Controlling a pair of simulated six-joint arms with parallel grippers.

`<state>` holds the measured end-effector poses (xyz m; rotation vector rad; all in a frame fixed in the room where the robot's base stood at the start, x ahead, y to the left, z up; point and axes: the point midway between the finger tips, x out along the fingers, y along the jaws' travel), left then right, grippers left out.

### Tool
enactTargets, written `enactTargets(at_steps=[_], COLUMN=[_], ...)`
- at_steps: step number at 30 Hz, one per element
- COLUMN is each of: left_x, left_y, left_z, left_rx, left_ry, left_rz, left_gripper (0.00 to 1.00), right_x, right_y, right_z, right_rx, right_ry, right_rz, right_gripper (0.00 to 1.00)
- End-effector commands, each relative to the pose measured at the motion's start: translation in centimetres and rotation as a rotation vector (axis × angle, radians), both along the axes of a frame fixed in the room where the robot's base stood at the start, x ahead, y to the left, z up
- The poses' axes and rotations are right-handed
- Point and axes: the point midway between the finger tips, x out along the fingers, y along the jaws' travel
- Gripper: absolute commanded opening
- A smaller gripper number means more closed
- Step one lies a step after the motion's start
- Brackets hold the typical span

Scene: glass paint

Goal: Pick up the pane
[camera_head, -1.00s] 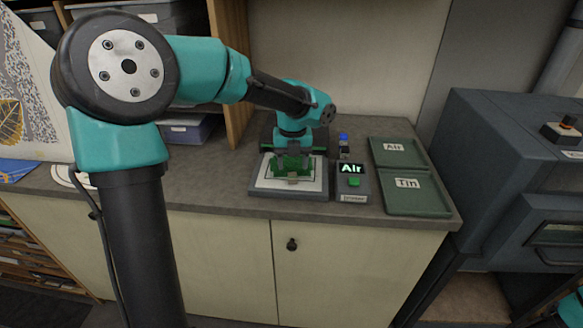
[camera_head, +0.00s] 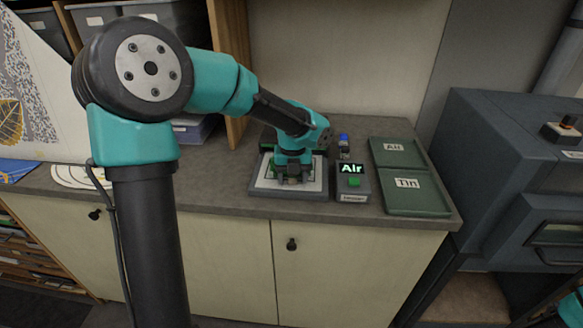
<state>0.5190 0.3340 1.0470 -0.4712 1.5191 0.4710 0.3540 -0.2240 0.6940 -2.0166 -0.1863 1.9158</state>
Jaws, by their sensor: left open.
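My left gripper (camera_head: 293,179) is open and points down low over the pale plate of a grey-framed stand (camera_head: 262,190) on the counter. Its fingers stand on either side of a small brownish piece at the plate's middle. The gripper and wrist cover most of that spot, so I cannot make out the pane's outline or whether the fingers touch it. My right gripper is not in view; only a bit of teal arm shows at the lower right corner.
A small box (camera_head: 352,182) with a lit "Air" display and green button stands right of the stand. Green trays labelled "Air" (camera_head: 393,148) and "Tin" (camera_head: 407,183) lie further right. A dark blue-grey machine (camera_head: 500,150) stands at far right.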

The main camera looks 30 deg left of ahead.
Motion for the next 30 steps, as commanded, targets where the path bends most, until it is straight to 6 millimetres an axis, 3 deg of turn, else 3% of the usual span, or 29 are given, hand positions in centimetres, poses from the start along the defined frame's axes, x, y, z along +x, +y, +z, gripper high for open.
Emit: enactTargets(at_steps=[3, 21, 30], left_x=[0.00, 0.01, 0.02], left_y=[0.00, 0.01, 0.01], left_z=[0.02, 0.05, 0.22], left_rx=[0.000, 0.001, 0.001], left_ry=[0.000, -0.001, -0.001], left_rz=[0.000, 0.000, 0.000], left_gripper=[0.56, 0.00, 0.00], right_x=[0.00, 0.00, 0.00], right_y=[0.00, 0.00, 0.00], right_z=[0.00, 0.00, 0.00], right_rx=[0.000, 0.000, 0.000], right_ry=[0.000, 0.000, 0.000], right_rz=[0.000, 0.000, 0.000], right_gripper=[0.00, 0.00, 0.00])
